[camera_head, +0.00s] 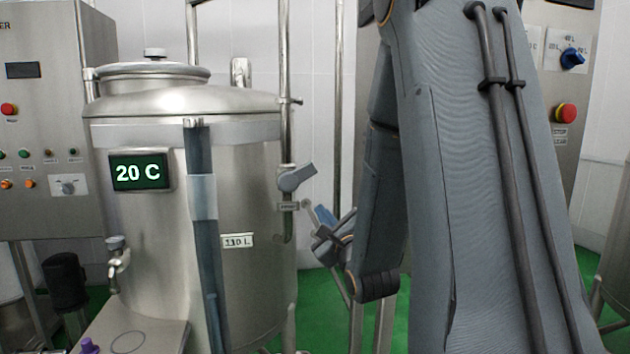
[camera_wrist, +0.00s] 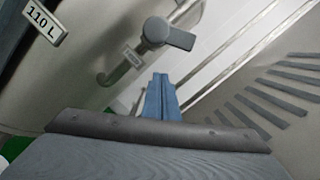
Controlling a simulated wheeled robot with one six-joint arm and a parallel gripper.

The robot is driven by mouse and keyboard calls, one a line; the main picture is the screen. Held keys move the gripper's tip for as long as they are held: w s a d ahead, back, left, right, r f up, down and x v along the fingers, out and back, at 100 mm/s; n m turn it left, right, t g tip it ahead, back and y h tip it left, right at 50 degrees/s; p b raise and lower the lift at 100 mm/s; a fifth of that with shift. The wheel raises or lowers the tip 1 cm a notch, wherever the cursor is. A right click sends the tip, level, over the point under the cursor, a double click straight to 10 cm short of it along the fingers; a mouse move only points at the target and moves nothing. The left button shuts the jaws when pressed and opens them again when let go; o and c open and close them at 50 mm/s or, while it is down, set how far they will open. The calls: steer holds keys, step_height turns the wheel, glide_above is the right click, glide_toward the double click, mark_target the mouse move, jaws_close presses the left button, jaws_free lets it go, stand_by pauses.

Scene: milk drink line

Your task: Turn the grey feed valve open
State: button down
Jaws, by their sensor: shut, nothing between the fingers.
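The grey feed valve (camera_head: 297,178) sits on the vertical pipe at the right side of the steel tank (camera_head: 255,200). Its flat lever slants up to the right across the pipe, with a small label plate just below. The valve also shows at the top of the wrist view (camera_wrist: 170,36). My gripper (camera_head: 322,214) is below and to the right of the valve in the head view, apart from it. In the wrist view my gripper's blue fingers (camera_wrist: 160,80) are together and empty, pointing up toward the lever with a gap between. The gripper's far side is hidden.
The tank carries a 20 C display (camera_head: 140,172) and a 110 L label (camera_head: 238,241). A control cabinet (camera_head: 55,120) stands at left. My arm hides much of the right.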

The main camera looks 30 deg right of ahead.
mark_target(297, 177)
steer(key=w+d+r+m+t+p, duration=0.1)
steer(key=w+d+r+p, duration=0.1)
steer(key=w, duration=0.7)
step_height(297, 177, up, 3)
steer(key=shift+f+m+p, duration=0.2)
steer(key=shift+m+p, duration=0.2)
steer(key=shift+p, duration=0.35)
steer(key=shift+r+n, duration=0.2)
steer(key=shift+n, duration=0.5)
